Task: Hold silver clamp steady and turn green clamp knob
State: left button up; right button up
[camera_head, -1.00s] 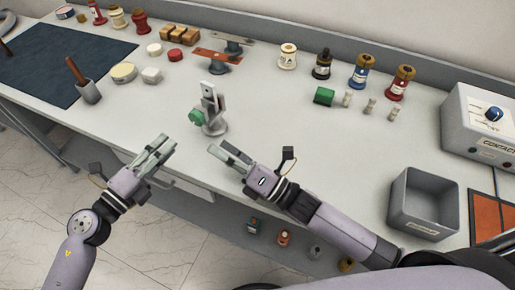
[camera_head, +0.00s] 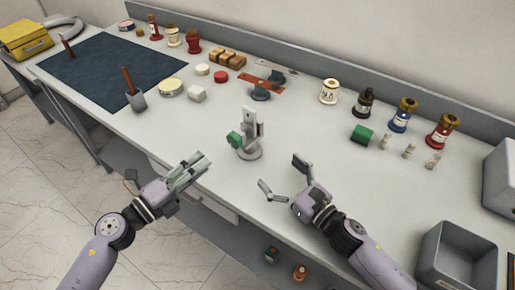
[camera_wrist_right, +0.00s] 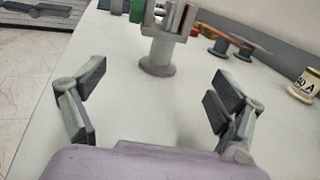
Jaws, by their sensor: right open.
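The silver clamp (camera_head: 249,130) stands upright on a round base near the middle of the table. Its green knob (camera_head: 234,140) sticks out on the left side. In the right wrist view the clamp (camera_wrist_right: 158,55) is ahead at the top, with its upper part cut off, and the green knob (camera_wrist_right: 136,10) shows at the top edge. My right gripper (camera_head: 281,176) is open and empty, in front and to the right of the clamp, apart from it. My left gripper (camera_head: 200,165) is in front and to the left of the clamp, apart from it, its fingers close together.
A copper-coloured bar on a stand (camera_head: 261,84) is behind the clamp. A green block (camera_head: 362,134) and small pale cylinders (camera_head: 409,151) lie to the right. Bottles and spools line the back. A grey bin (camera_head: 457,260) is at front right. The table around the clamp is clear.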

aim_at(247, 141)
jog(key=x, duration=1.4)
jog(key=shift+w+a+f, duration=0.1)
jog(key=shift+w+a, duration=0.1)
